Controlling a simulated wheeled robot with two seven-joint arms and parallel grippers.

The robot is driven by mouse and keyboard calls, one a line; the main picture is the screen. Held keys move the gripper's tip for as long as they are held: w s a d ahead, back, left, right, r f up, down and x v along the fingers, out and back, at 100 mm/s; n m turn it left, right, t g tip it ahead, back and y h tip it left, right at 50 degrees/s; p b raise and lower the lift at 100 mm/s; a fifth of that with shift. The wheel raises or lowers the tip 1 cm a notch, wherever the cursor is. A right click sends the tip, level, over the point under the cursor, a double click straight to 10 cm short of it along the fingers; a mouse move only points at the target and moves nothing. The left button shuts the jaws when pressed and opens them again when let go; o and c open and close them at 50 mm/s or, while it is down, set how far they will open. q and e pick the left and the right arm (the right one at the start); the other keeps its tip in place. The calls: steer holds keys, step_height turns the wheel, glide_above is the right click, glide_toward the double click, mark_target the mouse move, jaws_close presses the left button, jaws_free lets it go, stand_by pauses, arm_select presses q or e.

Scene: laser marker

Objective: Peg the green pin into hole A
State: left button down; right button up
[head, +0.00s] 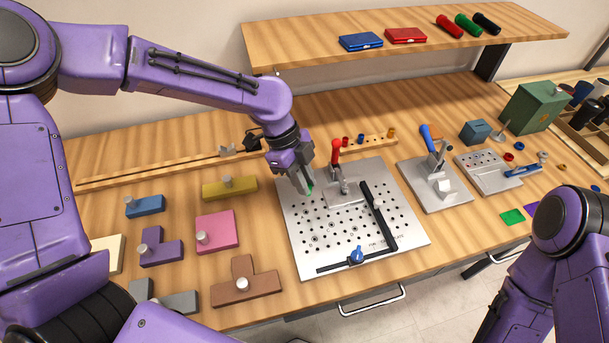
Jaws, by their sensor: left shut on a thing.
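My left gripper (306,187) is shut on the green pin (310,188), and only a small piece of green shows at the fingertips. The gripper is over the left, upper part of the metal plate (294,222). I cannot tell whether the pin touches the plate. The plate has a grid of dark holes, a red-handled toggle clamp (336,152) and black rulers (378,215). Which hole is A cannot be read. My right arm shows at the lower right, but its gripper is out of view.
A wooden strip (370,143) with several coloured pegs lies behind the plate. A blue-handled clamp fixture (434,180) stands to the right. Coloured blocks with knobs, such as the pink one (218,232), lie to the left. A shelf (300,45) hangs above the back.

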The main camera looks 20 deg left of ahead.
arm_select(q)
steer(key=f+b, duration=0.2)
steer(key=s+f+b, duration=0.1)
steer(key=b, duration=0.1)
steer(key=shift+f, duration=0.4)
steer(key=shift+w+f+b, duration=0.15)
steer(key=shift+f+b, duration=0.2)
steer(key=shift+b, duration=0.1)
steer(key=shift+f, duration=0.55)
arm_select(e)
steer(key=f, duration=0.5)
steer(key=shift+s+f, duration=0.1)
steer(key=shift+s, duration=0.25)
arm_select(q)
steer(key=shift+a+p, duration=0.1)
steer(key=shift+p, duration=0.2)
arm_select(e)
steer(key=shift+r, duration=0.4)
arm_select(q)
steer(key=shift+f, duration=0.6)
arm_select(e)
steer(key=shift+f, duration=0.2)
